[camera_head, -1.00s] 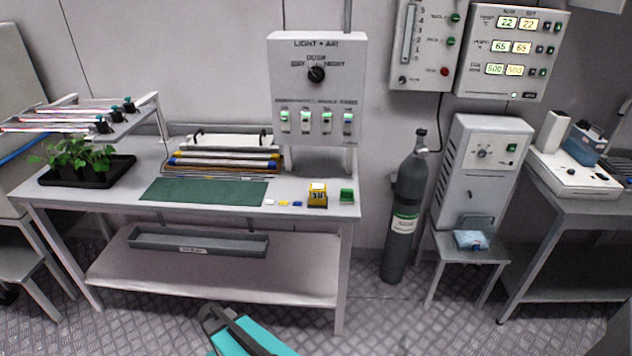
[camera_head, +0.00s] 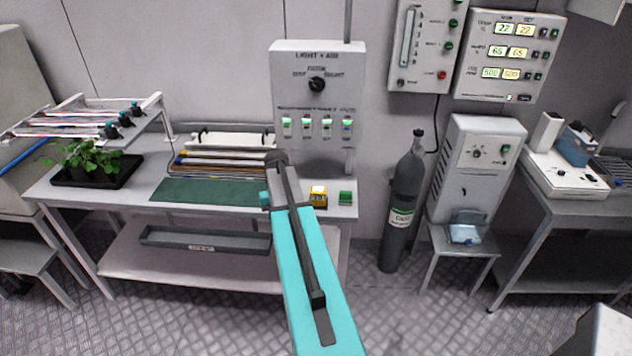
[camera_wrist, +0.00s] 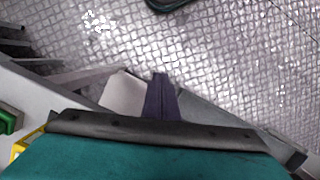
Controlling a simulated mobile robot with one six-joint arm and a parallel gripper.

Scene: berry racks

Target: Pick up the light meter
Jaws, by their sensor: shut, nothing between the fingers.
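The light meter appears to be the small yellow box with a light top and a dark display (camera_head: 318,197). It stands on the front right part of the bench top, just right of my raised arm in the head view. In the wrist view a yellow piece, likely the same box, shows at the left edge (camera_wrist: 20,148). My gripper (camera_wrist: 160,78) shows in the wrist view as dark fingers held together, empty, with floor beyond them. In the head view my arm hides the gripper's fingers, so its exact gap to the meter cannot be told.
A green block (camera_head: 345,198) stands right of the yellow box. A green mat (camera_head: 190,190) and a rack of tubes (camera_head: 215,165) lie to the left. The light and air panel (camera_head: 318,110) rises behind. A gas cylinder (camera_head: 402,205) stands right of the bench (camera_head: 338,212).

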